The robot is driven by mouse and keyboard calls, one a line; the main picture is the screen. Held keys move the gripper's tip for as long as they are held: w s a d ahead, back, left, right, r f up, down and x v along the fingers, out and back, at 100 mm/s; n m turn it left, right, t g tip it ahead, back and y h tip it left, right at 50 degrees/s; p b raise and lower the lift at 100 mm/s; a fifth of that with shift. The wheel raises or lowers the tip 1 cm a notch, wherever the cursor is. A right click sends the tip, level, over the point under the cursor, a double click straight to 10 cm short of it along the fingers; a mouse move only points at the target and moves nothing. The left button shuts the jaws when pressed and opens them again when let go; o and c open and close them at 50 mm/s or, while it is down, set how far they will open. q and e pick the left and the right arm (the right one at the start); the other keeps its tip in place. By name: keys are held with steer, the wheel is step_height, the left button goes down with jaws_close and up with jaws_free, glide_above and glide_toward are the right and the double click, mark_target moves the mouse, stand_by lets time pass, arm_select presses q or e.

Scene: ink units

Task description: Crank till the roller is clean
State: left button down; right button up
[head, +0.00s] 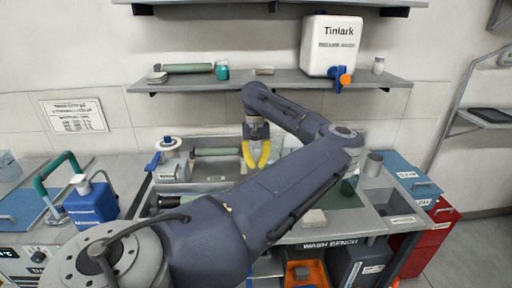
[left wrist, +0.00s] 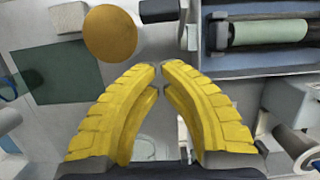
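A green roller (head: 217,152) lies in a press-like grey unit (head: 172,172) on the bench. It also shows in the left wrist view (left wrist: 270,32), at upper right. A pale wheel (head: 168,143) and a blue handle (head: 152,162) are at this unit's left end; I cannot tell which is the crank. My left gripper (head: 256,165) hangs above the bench, just right of the roller and apart from the crank end. Its yellow fingers (left wrist: 163,72) nearly meet at the tips, with nothing between them. My forearm hides part of the bench. The right gripper is out of view.
A blue bottle (head: 91,204) stands at left.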

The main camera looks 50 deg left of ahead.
arm_select(q)
steer(key=s+d+f, duration=0.2)
steer(key=d+f, duration=0.1)
steer(key=f, duration=0.2)
steer(key=shift+s+d+f, duration=0.25)
steer(key=shift+f, duration=0.1)
